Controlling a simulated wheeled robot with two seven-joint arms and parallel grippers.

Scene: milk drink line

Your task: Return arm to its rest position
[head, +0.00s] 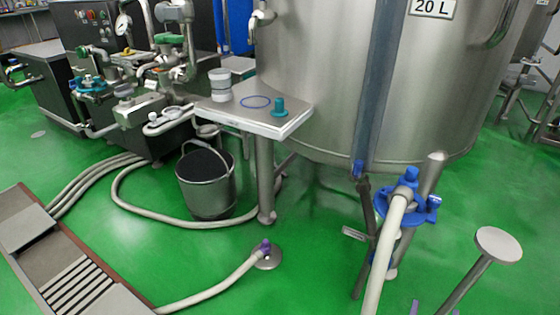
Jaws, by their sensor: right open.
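My right gripper (456,307) shows only at the bottom edge, right of centre. Two small purple tips stand apart there, with a gap between them, so it looks open. I see nothing held between the tips. The rest of the gripper and the right arm are below the picture. A grey post with a round flat top (498,243) rises just above and right of the tips; I cannot tell whether it touches them. My left gripper and left arm are not in view.
A large steel tank (310,75) marked 20 L fills the back. A hose with a blue clamp (408,205) stands left of my gripper. A small side table (238,113) holds a white stack, a blue ring and a teal stopper. A bucket (206,188) stands below. Green floor lies between.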

